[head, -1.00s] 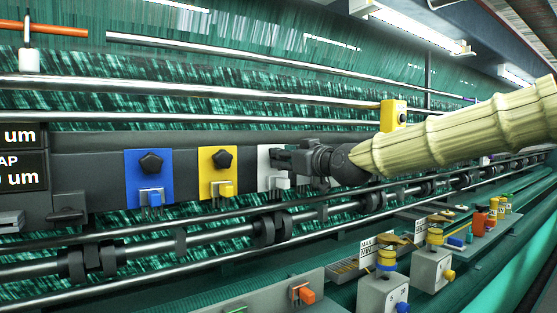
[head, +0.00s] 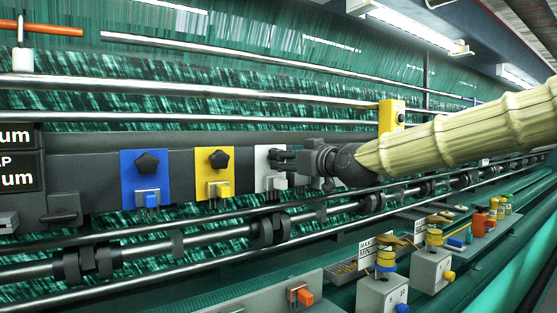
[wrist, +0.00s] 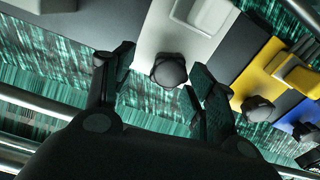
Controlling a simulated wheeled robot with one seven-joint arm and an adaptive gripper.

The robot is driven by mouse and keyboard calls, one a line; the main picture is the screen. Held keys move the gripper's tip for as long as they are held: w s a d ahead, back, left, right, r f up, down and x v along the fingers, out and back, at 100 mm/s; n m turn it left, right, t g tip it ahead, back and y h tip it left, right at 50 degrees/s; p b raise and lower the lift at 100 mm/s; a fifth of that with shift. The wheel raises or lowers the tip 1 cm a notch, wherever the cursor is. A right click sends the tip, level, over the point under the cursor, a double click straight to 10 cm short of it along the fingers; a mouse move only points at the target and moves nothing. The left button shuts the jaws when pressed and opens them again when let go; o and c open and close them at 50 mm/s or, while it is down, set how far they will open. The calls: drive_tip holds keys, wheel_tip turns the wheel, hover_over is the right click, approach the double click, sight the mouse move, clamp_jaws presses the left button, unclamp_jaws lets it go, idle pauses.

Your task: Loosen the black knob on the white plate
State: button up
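The white plate (head: 262,162) is on the dark rail, right of the yellow plate, in the head view. In the wrist view the white plate (wrist: 152,38) is at the top centre, with a rounded black knob (wrist: 169,70) at its lower edge. My gripper (wrist: 160,82) is open, one finger to the left of the knob and the other to its right. I see gaps between the knob and both fingers. In the head view my gripper (head: 284,160) is in front of the white plate and hides its knob.
A yellow plate (head: 202,178) and a blue plate (head: 129,182), each with its own black knob, sit to the left on the same rail. Metal bars (head: 200,232) run below and above. Grey blocks with coloured parts stand at the lower right.

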drive_tip(key=shift+b+v, duration=0.55)
drive_tip(key=shift+v, duration=1.4)
drive_tip(key=o, duration=0.6)
drive_tip(key=shift+c, duration=0.2)
drive_tip(key=v, duration=1.2)
